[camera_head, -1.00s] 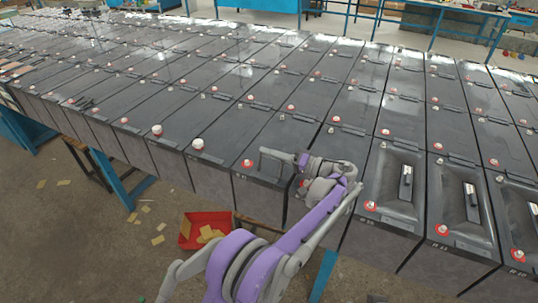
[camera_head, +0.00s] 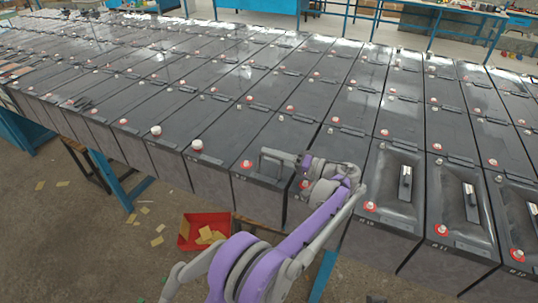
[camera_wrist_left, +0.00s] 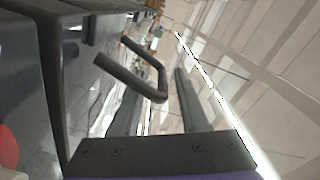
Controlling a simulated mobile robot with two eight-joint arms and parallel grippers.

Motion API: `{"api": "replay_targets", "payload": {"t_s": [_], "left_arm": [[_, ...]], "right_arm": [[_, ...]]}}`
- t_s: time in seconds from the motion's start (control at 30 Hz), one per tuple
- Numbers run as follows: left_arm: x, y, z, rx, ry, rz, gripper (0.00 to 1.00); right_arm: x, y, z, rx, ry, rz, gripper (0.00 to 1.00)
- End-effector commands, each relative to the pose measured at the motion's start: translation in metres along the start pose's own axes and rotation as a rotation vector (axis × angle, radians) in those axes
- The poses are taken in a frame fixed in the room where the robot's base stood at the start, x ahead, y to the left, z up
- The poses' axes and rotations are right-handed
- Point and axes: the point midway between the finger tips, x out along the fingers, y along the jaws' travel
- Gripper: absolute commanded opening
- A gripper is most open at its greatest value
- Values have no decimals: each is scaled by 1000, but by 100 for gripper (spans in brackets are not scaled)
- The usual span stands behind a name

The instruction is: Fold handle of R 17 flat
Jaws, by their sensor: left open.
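A grey, raised handle (camera_head: 263,163) stands up near the front end of a black battery (camera_head: 250,203) in the front row. The battery's label is too small to read surely. My left gripper (camera_head: 287,160) comes in from the right, close beside the handle, and partly hides it. In the left wrist view the dark U-shaped handle (camera_wrist_left: 138,78) lies between the two spread fingers of my left gripper (camera_wrist_left: 155,105). Contact cannot be made out. My right gripper is out of view.
Batteries stand in tight rows behind and to both sides. Those to the right have recessed lids with a handle (camera_head: 405,183) and red-ringed terminals. White caps (camera_head: 197,145) stand up to the left. A red bin (camera_head: 203,231) with yellowish pieces sits on the floor below.

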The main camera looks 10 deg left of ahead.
Motion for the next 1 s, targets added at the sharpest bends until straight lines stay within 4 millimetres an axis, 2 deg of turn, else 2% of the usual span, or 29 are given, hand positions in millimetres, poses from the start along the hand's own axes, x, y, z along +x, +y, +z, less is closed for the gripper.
{"api": "replay_targets", "payload": {"t_s": [0.3, 0.5, 0.67, 1.0], "left_arm": [[-65, 1, 0, 1, 3, 2, 44], [-91, 1, 0, 0, 1, 0, 44], [-97, 0, 1, 0, 0, 0, 44], [-94, -1, 1, 5, -3, 6, 44]], "right_arm": [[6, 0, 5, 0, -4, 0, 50], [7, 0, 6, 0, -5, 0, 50], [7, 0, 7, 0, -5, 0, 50], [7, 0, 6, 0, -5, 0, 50]]}}
